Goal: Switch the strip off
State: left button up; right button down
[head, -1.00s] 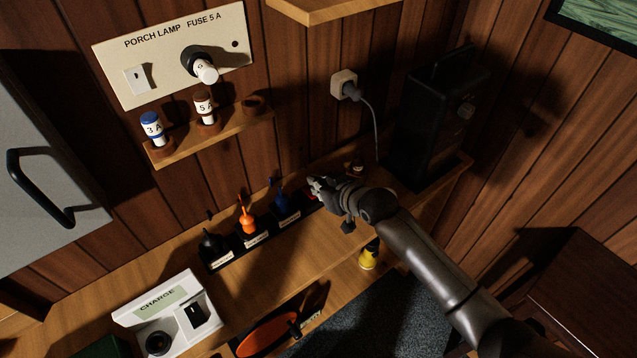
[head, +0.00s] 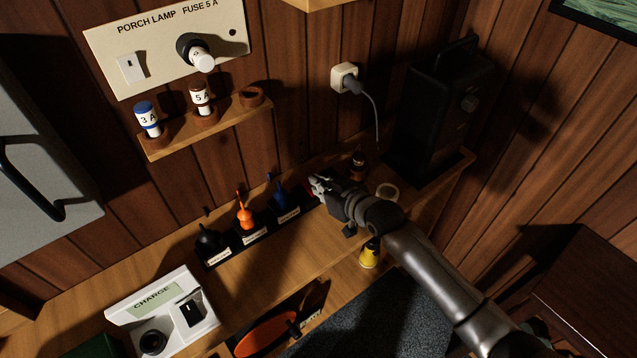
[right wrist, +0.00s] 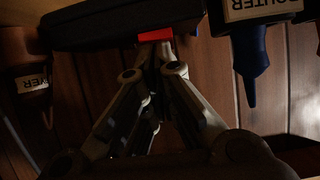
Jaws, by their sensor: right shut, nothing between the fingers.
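The black strip (head: 236,249) lies along the wooden shelf with black, orange and blue labelled plugs in it. Its right end is hidden behind my right gripper (head: 318,184) in the head view. In the right wrist view the strip's dark body (right wrist: 100,30) shows at the top, with a red switch (right wrist: 156,36) on its edge. My right gripper (right wrist: 155,42) is shut and empty, with its fingertips at the red switch. I cannot tell whether they touch it. The switch's position is not clear. My left gripper is not in view.
A blue plug labelled "ROUTER" (right wrist: 252,60) hangs close to the right of my fingers. A brown plug (head: 358,165), a round cup-like piece (head: 388,192) and a black box (head: 440,115) stand at the right. A charge panel (head: 130,318) sits at lower left.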

jog(key=shift+w+r, duration=0.1)
jog(key=shift+w+a+r, duration=0.3)
jog(key=shift+w+a, duration=0.1)
jog(key=shift+w, duration=0.05)
jog(key=shift+r, duration=0.1)
jog(key=shift+w+r+p, duration=0.1)
jog(key=shift+r+p, duration=0.5)
jog(key=shift+p, duration=0.2)
notch_tip(320, 180, up, 3)
jog(key=p, duration=0.3)
jog(key=shift+r, duration=0.15)
jog(key=shift+s+d+f+b, duration=0.35)
jog(key=shift+s+b, duration=0.25)
jog(key=f+b+v, duration=0.1)
jog(key=b+v, duration=0.1)
jog(key=v, duration=0.6)
jog(key=shift+s+d, duration=0.35)
jog(key=shift+s, duration=0.15)
